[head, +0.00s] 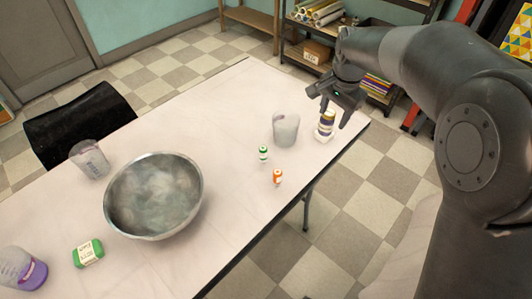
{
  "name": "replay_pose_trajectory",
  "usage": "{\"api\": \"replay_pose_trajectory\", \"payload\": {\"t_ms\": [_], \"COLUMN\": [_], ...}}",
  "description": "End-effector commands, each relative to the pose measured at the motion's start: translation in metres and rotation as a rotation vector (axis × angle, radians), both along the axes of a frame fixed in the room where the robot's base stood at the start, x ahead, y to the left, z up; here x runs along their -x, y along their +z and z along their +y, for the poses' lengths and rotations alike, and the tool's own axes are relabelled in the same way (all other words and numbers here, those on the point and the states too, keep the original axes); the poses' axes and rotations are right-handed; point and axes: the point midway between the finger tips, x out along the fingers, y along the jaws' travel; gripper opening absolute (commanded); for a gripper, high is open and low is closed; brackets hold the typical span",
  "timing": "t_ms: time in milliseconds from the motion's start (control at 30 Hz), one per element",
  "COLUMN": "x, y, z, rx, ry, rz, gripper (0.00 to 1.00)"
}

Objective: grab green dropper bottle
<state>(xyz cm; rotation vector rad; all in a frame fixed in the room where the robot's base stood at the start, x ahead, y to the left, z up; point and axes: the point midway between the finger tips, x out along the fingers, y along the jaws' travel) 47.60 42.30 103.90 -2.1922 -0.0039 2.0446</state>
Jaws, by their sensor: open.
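The green dropper bottle (263,154) is a small white bottle with green bands. It stands upright on the white table (230,110), left of a frosted cup. A similar small bottle with orange bands (278,177) stands a little nearer the front edge. My gripper (342,115) is open, to the right of the green bottle and above the table's right end.
The frosted cup (286,129) stands between the green bottle and my gripper. A black chair (80,122) stands behind the table.

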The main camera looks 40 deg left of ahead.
Motion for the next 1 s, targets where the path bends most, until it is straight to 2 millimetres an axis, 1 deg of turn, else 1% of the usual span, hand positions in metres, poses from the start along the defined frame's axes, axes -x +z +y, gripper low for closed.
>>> {"api": "replay_pose_trajectory", "payload": {"t_ms": [33, 100, 167, 200, 300, 400, 500, 600, 767, 900, 1000], "x": [0.007, 0.017, 0.027, 0.034, 0.053, 0.069, 0.08, 0.085, 0.086, 0.086, 0.086], "y": [-0.017, -0.037, -0.055, -0.067, -0.094, -0.115, -0.129, -0.135, -0.151, -0.174, -0.187], "z": [0.025, 0.057, 0.082, 0.098, 0.132, 0.155, 0.169, 0.175, 0.176, 0.176, 0.176], "rx": [0.013, 0.027, 0.041, 0.049, 0.071, 0.086, 0.096, 0.1, 0.102, 0.103, 0.101], "ry": [0.007, 0.004, -0.001, -0.002, -0.007, -0.013, -0.017, -0.019, -0.02, -0.019, -0.019], "rz": [0.015, 0.03, 0.041, 0.048, 0.061, 0.069, 0.074, 0.075, 0.077, 0.078, 0.076], "gripper": [0.51, 0.51, 0.51, 0.51, 0.51, 0.51, 0.51, 0.51, 0.51, 0.51, 0.51]}}
